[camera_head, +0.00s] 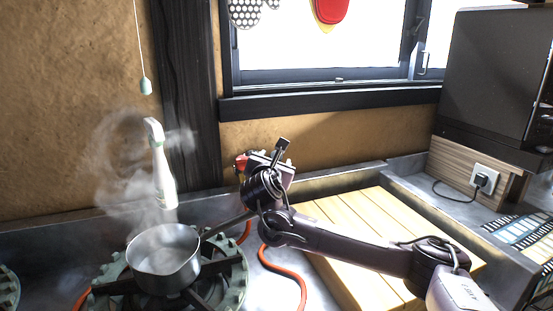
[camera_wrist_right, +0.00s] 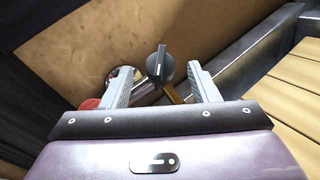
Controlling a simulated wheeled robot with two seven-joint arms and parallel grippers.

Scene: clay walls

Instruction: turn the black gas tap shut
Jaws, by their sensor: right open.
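The black gas tap (camera_wrist_right: 158,66) shows in the wrist view as a dark knob with a raised bar handle, standing out from the clay wall. My right gripper (camera_wrist_right: 161,74) is open, one finger on each side of the tap, with visible gaps; I cannot tell the exact depth between them. In the head view the tap's black handle (camera_head: 282,146) shows just beyond my right wrist, below the window. My own wrist hides most of the tap and the right gripper's fingers there. My left gripper is not in view.
A steaming pot (camera_head: 163,262) sits on a green-rimmed burner (camera_head: 238,282) at left, its handle reaching toward my right arm. An orange hose (camera_head: 303,284) runs on the counter. A wooden board (camera_head: 345,212) lies under my forearm. A red part (camera_wrist_right: 90,104) is beside the left finger.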

